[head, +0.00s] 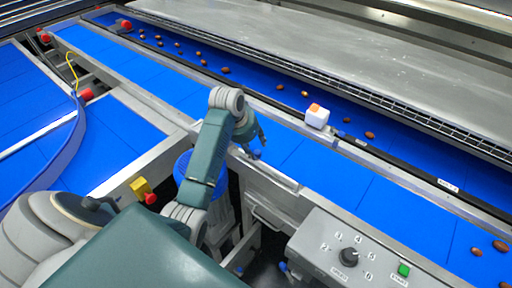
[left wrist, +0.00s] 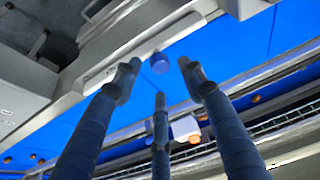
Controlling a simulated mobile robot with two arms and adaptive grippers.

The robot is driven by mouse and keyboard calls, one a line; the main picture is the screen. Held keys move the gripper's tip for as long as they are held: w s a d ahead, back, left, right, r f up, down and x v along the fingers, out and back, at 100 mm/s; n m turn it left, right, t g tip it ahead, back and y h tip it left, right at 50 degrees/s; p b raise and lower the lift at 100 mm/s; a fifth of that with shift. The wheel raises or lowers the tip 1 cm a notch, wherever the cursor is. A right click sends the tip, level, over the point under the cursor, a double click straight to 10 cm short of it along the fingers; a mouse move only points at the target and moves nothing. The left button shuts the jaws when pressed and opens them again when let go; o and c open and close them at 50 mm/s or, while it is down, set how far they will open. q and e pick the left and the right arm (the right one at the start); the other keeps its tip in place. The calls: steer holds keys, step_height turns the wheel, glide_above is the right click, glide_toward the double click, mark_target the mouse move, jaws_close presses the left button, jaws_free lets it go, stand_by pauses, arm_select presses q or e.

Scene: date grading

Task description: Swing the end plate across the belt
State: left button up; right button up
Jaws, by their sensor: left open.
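The end plate (head: 272,173) appears to be the narrow pale metal strip along the near side of the blue belt, below my left gripper. A blue knob (head: 257,154) stands near its left end. In the left wrist view the plate (left wrist: 182,29) runs diagonally along the belt's edge, and the blue knob (left wrist: 159,63) shows beyond my fingers. My left gripper (head: 254,143) is open, pointing down above the knob; its fingers (left wrist: 160,79) are spread with nothing between them. Whether any finger touches the knob is unclear. My right gripper is not in view.
The blue belt (head: 365,200) is bare near the plate. A white box with an orange top (head: 317,117) stands on the divider beyond it. Dates (head: 370,135) lie on the far belt. A control box (head: 330,250) with a dial and green button is at the front right.

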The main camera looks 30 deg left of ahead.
mark_target(257, 151)
arm_select(q)
steer(key=x, duration=0.3)
steer(key=shift+w+f, duration=0.15)
steer(key=shift+f, duration=0.15)
steer(key=c, duration=0.8)
jaws_close()
steer(key=shift+w, duration=0.1)
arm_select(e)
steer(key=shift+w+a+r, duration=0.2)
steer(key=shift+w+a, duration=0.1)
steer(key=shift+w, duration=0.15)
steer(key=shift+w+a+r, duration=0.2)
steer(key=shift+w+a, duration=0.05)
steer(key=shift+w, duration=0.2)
